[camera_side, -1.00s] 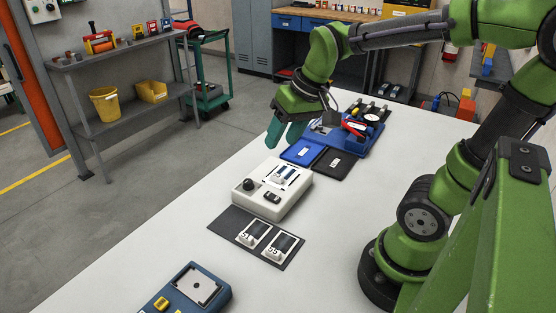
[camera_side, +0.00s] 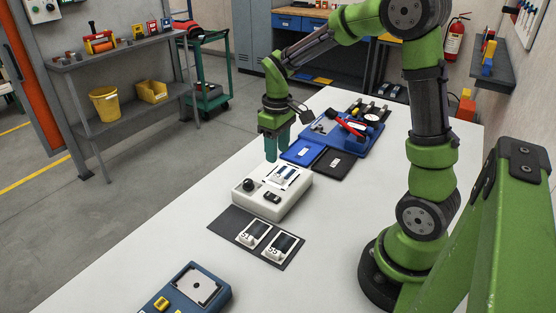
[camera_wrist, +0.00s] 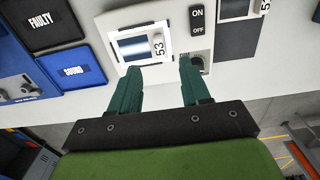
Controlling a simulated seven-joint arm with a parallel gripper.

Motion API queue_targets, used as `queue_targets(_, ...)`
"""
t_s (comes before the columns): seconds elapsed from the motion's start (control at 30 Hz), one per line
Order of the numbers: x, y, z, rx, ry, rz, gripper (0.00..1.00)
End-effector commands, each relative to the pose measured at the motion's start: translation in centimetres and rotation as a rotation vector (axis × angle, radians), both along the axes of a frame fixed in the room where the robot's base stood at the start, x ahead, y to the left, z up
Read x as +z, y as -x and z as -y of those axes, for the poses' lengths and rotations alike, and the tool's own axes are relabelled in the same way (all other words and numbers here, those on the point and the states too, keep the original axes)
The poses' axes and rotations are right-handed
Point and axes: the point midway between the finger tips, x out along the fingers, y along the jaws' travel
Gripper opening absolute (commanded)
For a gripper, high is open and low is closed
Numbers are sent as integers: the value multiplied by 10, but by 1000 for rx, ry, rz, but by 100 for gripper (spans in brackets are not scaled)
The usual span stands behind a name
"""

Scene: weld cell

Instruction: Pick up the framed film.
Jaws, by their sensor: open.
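A framed film (camera_side: 283,175) lies on top of the white viewer box (camera_side: 262,196). It has a white frame, a dark-and-pale picture area and a raised white tab. In the wrist view the framed film (camera_wrist: 145,46) shows the number 53 on its tab. My gripper (camera_side: 277,157) points down above the far end of the viewer box. In the wrist view my gripper's fingers (camera_wrist: 160,76) are apart and empty, with the film just beyond their tips. I cannot tell the exact height gap.
Two similar framed films (camera_side: 253,234) (camera_side: 281,245) lie on a dark mat (camera_side: 224,222) nearer the camera. Blue SOUND (camera_side: 301,151) and black FAULTY (camera_side: 333,163) trays lie behind the viewer box. A blue device (camera_side: 187,291) stands at the front. White table is clear between.

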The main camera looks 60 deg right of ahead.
Motion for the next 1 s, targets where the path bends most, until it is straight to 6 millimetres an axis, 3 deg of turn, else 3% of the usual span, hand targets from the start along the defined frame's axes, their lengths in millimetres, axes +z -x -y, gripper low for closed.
queue_targets(0.1,-17,0,0,1,0,-2,47)
queue_targets(0.37,-38,1,0,-1,-1,-3,47)
queue_targets(0.6,-72,3,1,-1,-1,-2,47)
queue_targets(0.9,-78,2,1,-1,0,1,47)
queue_targets(1.0,-77,2,1,-1,0,1,33)
